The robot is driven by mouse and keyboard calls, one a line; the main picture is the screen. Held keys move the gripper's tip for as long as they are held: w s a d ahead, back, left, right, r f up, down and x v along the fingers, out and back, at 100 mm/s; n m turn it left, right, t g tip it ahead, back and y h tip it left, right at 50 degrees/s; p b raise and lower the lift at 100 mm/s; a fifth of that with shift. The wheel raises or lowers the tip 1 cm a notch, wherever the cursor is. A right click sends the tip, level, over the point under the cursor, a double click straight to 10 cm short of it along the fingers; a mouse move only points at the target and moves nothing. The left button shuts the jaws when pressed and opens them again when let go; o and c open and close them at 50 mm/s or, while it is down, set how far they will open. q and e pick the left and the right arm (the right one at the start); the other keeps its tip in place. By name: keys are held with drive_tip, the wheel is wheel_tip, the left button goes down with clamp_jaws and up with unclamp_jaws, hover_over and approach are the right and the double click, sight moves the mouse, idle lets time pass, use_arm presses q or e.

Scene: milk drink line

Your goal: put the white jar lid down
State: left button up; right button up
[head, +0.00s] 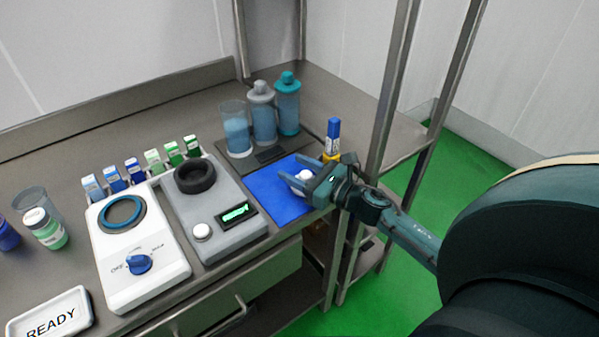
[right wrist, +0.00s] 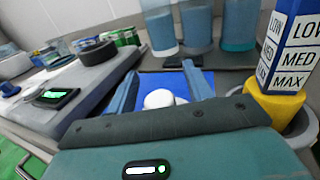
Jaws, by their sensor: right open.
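The white jar lid (head: 303,175) lies on the blue mat (head: 262,189) near the right end of the bench. My right gripper (head: 308,175) is open, with one finger on each side of the lid. In the right wrist view the lid (right wrist: 159,98) shows between the two blue fingers, with a gap to each. Its lower part is hidden behind the gripper body there. My left gripper is in neither view.
A blue and yellow marked block (head: 333,138) stands close beyond my right gripper. Several shaker cups (head: 262,112) stand behind the mat. A grey machine (head: 205,210) is left of the mat. A rack post (head: 386,100) rises close to my right arm.

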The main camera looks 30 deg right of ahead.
drive_tip(key=shift+s, duration=0.1)
drive_tip(key=c, duration=0.4)
clamp_jaws()
drive_tip(key=shift+r, duration=0.15)
